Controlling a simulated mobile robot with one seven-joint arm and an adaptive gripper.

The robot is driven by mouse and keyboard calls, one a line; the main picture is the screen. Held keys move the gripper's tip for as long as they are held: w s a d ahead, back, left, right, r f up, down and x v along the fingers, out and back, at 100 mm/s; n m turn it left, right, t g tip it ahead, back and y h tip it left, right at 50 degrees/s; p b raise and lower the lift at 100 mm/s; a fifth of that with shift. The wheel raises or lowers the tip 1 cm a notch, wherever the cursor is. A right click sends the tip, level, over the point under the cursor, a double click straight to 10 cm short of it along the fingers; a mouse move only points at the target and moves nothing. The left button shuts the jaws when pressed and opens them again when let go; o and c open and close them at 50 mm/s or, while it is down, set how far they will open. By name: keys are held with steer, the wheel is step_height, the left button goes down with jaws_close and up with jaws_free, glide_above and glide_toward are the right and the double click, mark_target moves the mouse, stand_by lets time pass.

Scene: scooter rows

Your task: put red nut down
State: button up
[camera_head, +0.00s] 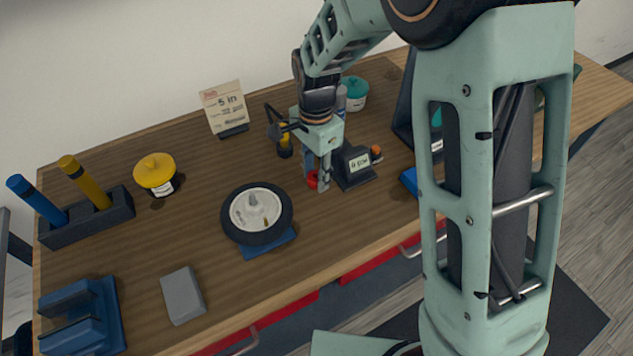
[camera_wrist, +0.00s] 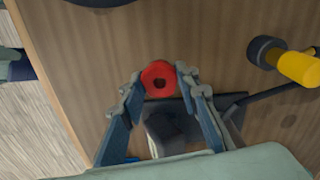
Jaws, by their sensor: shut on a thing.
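The red nut (camera_wrist: 158,78) is a ring with a dark hole in its middle. It sits between my fingertips in the wrist view. In the head view the red nut (camera_head: 312,179) shows low between the fingers, close to the wooden tabletop. My gripper (camera_head: 318,181) points down beside a small black stand with a label (camera_head: 355,166). My gripper (camera_wrist: 159,82) is shut on the nut in the wrist view. I cannot tell whether the nut touches the table.
A wheel (camera_head: 257,214) on a blue base lies left of my gripper. An orange piece (camera_head: 376,153) is right of the black stand. A yellow-handled tool (camera_wrist: 297,67) lies nearby. A grey block (camera_head: 182,295) is at the front left. Bare wood lies between the wheel and the sign (camera_head: 225,108).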

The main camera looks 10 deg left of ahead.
steer(key=shift+f+b, duration=0.5)
steer(key=shift+f, duration=0.7)
steer(key=shift+f, duration=0.1)
steer(key=shift+f, duration=0.15)
steer(key=o, duration=1)
steer(key=shift+c, duration=0.2)
step_height(320, 180, up, 12)
steer(key=shift+r, duration=0.25)
